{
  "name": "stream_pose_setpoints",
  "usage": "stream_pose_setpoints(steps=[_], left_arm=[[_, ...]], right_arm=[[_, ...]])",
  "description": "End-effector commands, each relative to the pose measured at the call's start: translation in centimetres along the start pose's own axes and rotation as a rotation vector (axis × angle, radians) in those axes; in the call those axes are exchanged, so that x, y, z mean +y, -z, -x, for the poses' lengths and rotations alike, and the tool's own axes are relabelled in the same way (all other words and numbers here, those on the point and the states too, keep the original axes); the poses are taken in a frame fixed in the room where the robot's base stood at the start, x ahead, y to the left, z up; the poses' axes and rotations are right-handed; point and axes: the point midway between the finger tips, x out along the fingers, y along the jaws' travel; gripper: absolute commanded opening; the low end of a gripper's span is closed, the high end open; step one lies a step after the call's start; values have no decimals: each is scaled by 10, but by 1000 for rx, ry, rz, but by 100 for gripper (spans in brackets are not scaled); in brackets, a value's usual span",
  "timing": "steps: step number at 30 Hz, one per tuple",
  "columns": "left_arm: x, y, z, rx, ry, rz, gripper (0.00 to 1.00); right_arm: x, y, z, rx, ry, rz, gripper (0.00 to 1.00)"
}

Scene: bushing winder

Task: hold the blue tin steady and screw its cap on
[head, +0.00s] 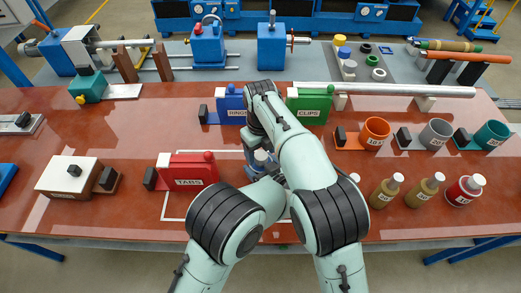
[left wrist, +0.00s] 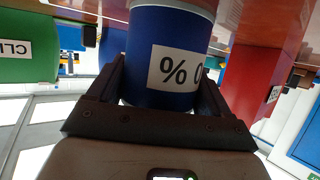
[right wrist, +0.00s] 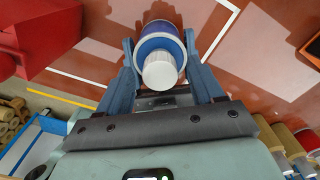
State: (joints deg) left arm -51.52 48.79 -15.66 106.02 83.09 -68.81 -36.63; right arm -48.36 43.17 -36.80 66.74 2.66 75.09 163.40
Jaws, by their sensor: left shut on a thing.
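The blue tin (head: 255,171) stands near the middle of the red table, partly hidden by my arms in the head view. It shows a white label with black print in the left wrist view (left wrist: 145,55). My left gripper (left wrist: 160,85) is shut on the tin's body, a finger against each side. A white cap (right wrist: 160,71) sits at the tin's top, seen from above; how far it is screwed on cannot be told. My right gripper (right wrist: 162,65) is over the tin, its fingers on either side of the cap with visible gaps.
A red TABS box (head: 188,172) stands left of the tin. A blue box (head: 231,104) and a green CLIPS box (head: 310,104) stand behind. Bottles (head: 384,192) and open cups (head: 375,132) are at the right.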

Motion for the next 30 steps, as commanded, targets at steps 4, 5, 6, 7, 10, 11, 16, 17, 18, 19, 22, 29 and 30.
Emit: stream_pose_setpoints(steps=[4,5,6,7,10,11,16,17,18,19,22,29,30], left_arm=[[0,0,0,0,0,0,0],[0,0,0,0,0,0,0],[0,0,0,0,0,0,0],[0,0,0,0,0,0,0],[0,0,0,0,-1,0,0],[0,0,0,0,-1,0,0],[0,0,0,1,-1,0,0],[0,0,0,1,-1,0,0],[0,0,0,1,-1,0,0],[0,0,0,1,-1,0,0],[0,0,0,1,-1,0,0],[0,0,0,1,0,1,0],[0,0,0,1,-1,1,0]], right_arm=[[0,0,0,1,0,1,67],[0,0,0,1,0,1,67],[0,0,1,0,0,1,67],[0,0,2,0,0,1,67],[0,-1,14,-2,0,2,67],[0,0,18,-3,0,2,67],[0,0,39,-1,0,1,67],[0,0,41,-1,0,1,67],[0,0,44,-1,0,1,67],[0,0,45,0,0,1,67],[0,0,45,2,0,1,67],[0,0,45,2,-1,9,62],[0,0,45,2,-1,22,62]])
